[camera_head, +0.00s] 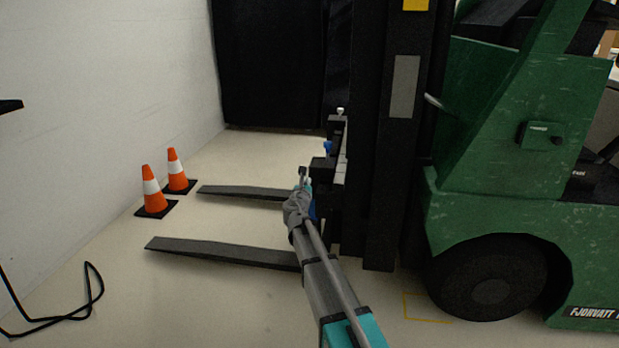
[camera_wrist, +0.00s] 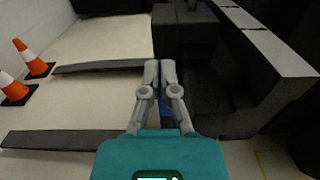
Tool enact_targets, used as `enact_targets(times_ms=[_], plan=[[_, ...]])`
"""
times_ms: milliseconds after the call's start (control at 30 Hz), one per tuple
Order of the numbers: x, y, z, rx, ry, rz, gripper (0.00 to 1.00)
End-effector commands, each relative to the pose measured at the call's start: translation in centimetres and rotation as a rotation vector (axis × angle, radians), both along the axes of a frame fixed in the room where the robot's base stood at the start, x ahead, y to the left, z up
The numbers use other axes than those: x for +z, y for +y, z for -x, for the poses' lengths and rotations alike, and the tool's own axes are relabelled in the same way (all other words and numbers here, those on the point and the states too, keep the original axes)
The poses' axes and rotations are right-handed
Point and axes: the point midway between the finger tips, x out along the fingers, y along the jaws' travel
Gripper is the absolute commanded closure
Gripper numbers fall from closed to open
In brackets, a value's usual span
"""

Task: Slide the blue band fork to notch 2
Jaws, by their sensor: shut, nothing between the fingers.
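My gripper (camera_head: 303,178) is shut and empty beside the forklift's fork carriage (camera_head: 340,170). In the wrist view its fingertips (camera_wrist: 159,70) are together, close to the dark upright parts; I cannot tell whether they touch. A blue patch (camera_head: 312,210) shows behind my gripper, and blue also shows beside the fingers in the wrist view (camera_wrist: 164,102). It appears to be on the upright part of the near fork (camera_head: 215,249), partly hidden by my arm. A blue knob (camera_head: 327,147) sits higher on the carriage. The far fork (camera_head: 240,192) lies parallel behind. I cannot make out the notch numbers.
The green forklift (camera_head: 490,220) and its black mast (camera_head: 390,150) stand at right. Two orange cones (camera_head: 152,190) (camera_head: 176,170) stand by the white wall at left. A black cable (camera_head: 85,300) lies on the floor at lower left. Floor between the forks is clear.

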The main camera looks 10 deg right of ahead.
Motion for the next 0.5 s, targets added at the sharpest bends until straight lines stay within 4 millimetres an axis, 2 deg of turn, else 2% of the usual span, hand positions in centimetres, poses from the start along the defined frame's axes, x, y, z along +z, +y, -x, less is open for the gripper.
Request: enact_targets(times_ms=[33, 200, 500], plan=[[0.0, 0.3, 1.3, 0.001, 0.0, 0.0, 1.0], [0.0, 1.0, 3.5, 0.0, 0.0, 0.0, 1.0], [0.0, 1.6, 5.1, 0.0, 0.0, 0.0, 1.0]])
